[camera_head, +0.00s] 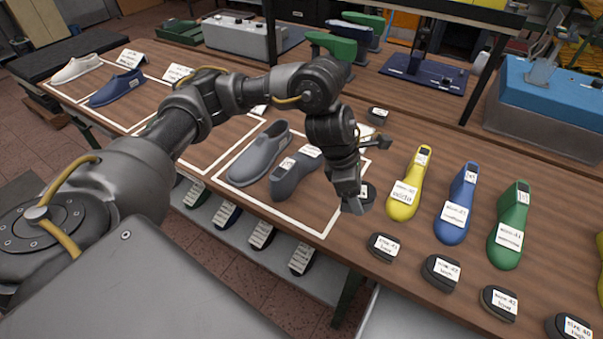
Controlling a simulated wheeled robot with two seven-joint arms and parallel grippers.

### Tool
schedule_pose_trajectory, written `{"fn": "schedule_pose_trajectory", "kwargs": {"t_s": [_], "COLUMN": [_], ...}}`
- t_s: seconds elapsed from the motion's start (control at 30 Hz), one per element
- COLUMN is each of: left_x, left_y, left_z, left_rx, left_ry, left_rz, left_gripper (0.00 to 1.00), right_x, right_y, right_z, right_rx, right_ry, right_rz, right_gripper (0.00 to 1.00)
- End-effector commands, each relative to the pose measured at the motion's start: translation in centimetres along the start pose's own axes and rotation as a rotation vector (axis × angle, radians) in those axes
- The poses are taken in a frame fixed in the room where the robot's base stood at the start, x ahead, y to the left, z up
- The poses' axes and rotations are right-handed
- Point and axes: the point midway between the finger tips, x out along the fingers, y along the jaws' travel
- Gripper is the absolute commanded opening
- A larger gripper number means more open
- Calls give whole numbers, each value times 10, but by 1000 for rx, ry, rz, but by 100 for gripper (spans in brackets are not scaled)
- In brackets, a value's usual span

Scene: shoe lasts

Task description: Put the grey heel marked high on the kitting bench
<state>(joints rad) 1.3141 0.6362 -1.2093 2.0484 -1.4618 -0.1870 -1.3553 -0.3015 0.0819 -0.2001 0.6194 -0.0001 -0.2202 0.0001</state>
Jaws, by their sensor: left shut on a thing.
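My left gripper (354,206) points down over the wooden bench (335,262), beside the right edge of a white-outlined area. It is shut on a small dark grey heel (368,193), mostly hidden behind the fingers; I cannot read its marking. In that area lie a grey shoe (259,152) and a grey last (292,176) with white labels. Several similar dark heels with white labels lie along the front right, including one near the gripper (382,247), another (441,272) and another (499,303). My right gripper is out of view.
Yellow (404,205), blue (454,224) and green (507,242) lasts lie close to the right. Another heel (377,114) lies behind the gripper. A blue machine (545,95) stands at the back right. White and blue shoes (117,88) lie far left.

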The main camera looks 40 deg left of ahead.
Motion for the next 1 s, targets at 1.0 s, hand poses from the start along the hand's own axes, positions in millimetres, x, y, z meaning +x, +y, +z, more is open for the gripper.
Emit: {"fn": "schedule_pose_trajectory", "kwargs": {"t_s": [1.0], "left_x": [64], "left_y": [110], "left_z": [-110], "left_rx": [-1], "left_ry": [2], "left_rz": [-4], "left_gripper": [40], "right_x": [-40], "right_y": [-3], "right_z": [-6], "right_rx": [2], "right_ry": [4], "right_rz": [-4], "right_gripper": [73]}}
